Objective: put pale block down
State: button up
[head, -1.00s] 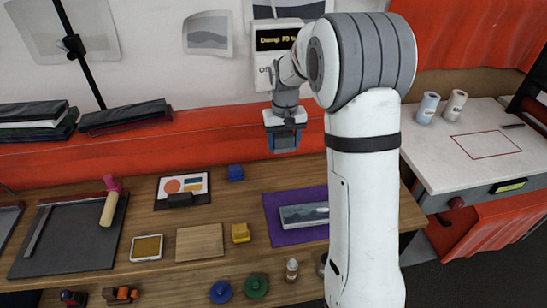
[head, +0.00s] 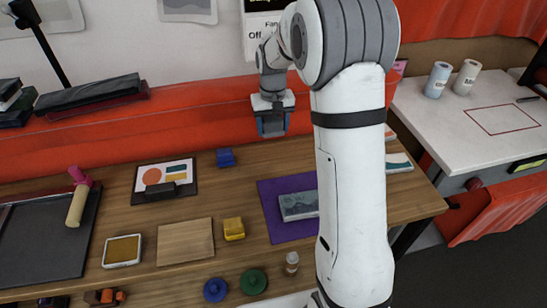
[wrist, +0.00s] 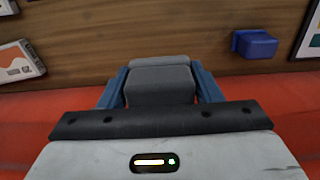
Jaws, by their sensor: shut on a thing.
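My gripper (head: 272,125) hangs in the air at the back of the wooden table, in front of the red cloth. Its blue fingers are shut on a plain greyish block, which I take as the pale block (wrist: 160,82); it shows between the fingers in the wrist view. In the head view the fingers mostly hide it. The block is apart from the tabletop (head: 250,168).
A blue block (head: 226,157) sits left of my gripper, also in the wrist view (wrist: 255,44). A picture board (head: 165,179), wooden board (head: 185,241), yellow block (head: 233,229) and ink pad (head: 122,250) lie further left and forward. A white side table (head: 450,125) stands right.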

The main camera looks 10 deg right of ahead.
aim_at(273, 157)
jog(key=shift+f+p, duration=0.35)
jog(key=shift+f, duration=4.45)
jog(key=o, duration=1.1)
jog(key=shift+r, duration=0.15)
notch_tip(273, 157, up, 12)
jog(key=shift+f, duration=0.1)
jog(key=s+r+t, duration=0.1)
jog(key=s+r, duration=0.6)
jog(key=s, duration=0.5)
jog(key=s+t, duration=0.1)
jog(key=s, duration=1.5)
jog(key=shift+s+d+f+t, duration=0.15)
jog(key=shift+s+f+t, duration=0.1)
jog(key=shift+t, duration=0.15)
jog(key=shift+r, duration=0.1)
